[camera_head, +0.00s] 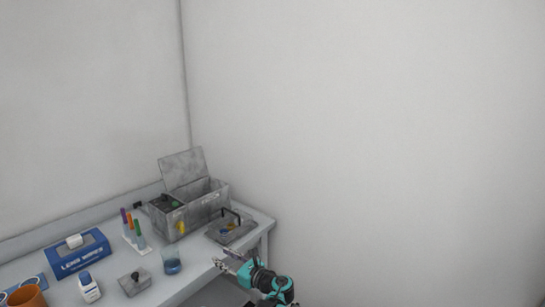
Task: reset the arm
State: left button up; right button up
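No held object can be made out. It is just in front of a grey tray (243,231) with a dark handle; I cannot tell whether they touch. My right gripper is not in view.
On the bench (190,283) stand a grey open-lidded box (206,208), a tube rack (134,241), a beaker (172,263), a knobbed grey block (134,283), a white bottle (89,287), a blue lens wipes box (78,256) and an orange cup (27,296). Right of the bench is bare wall.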

pick_arm(q)
jog(key=s+a+r+n+g+h, duration=0.2)
jog(key=s+a+r+n+h, duration=0.15)
jog(key=s+n, duration=0.4)
jog(key=s+a+r+n+g+h, duration=0.1)
jog(key=s+a+r+n+h, duration=0.25)
jog(key=s, duration=0.75)
jog(key=s+d+f+n+h, duration=0.2)
jog(key=s+n, duration=0.2)
jog(key=s, duration=0.3)
jog(key=s+d+f+n+h, duration=0.2)
jog(key=s+n, duration=0.3)
jog(key=s, duration=0.2)
jog(key=s+d+f+n+h, duration=0.2)
jog(key=s+n, duration=0.2)
jog(key=s, duration=0.4)
jog(key=shift+n+h, duration=0.3)
